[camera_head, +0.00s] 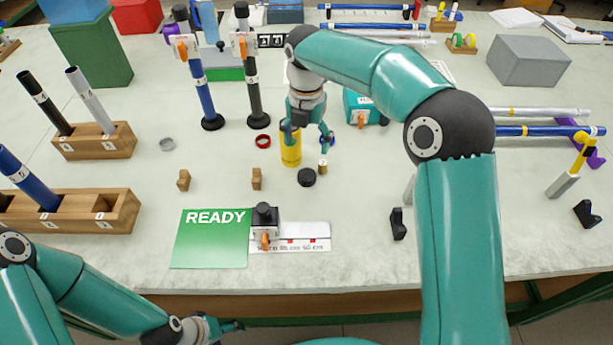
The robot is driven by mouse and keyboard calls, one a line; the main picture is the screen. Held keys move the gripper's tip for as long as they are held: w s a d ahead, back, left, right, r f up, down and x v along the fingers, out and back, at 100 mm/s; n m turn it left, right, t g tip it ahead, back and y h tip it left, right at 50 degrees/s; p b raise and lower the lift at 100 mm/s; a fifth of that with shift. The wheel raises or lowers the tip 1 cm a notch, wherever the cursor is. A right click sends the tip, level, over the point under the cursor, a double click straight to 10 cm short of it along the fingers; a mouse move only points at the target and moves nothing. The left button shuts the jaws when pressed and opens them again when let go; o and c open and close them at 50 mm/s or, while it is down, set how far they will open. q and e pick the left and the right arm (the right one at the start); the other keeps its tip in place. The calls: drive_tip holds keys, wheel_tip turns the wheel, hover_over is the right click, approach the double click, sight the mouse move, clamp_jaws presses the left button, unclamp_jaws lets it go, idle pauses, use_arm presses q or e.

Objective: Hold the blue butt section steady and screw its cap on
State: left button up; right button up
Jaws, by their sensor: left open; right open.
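A blue rod section (27,180) leans in a wooden block (95,212) at the left edge; its lower end is hidden in the block. Another blue rod (204,92) stands upright in a round black base. I cannot tell for sure which is the butt section. A small black cap-like piece (306,177) lies on the table, and a small blue piece (327,141) shows by my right gripper's finger. My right gripper (308,132) is open, above and beside a yellow cylinder (291,150). My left gripper (226,327) is open and empty, low at the table's front edge.
A green READY mat (210,252) and a clamp (265,222) on a ruler strip lie at the front. Small wooden pegs (184,180), a red ring (263,141) and a grey ring (167,144) lie mid-table. Long rods (545,131) rest at right.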

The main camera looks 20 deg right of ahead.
hover_over(307, 174)
wheel_tip(307, 174, down, 6)
drive_tip(key=shift+w+a+f, duration=0.1)
drive_tip(key=shift+f, duration=0.05)
drive_tip(key=shift+f, duration=2.6)
drive_tip(key=shift+c, duration=0.4)
drive_tip(key=c, duration=0.8)
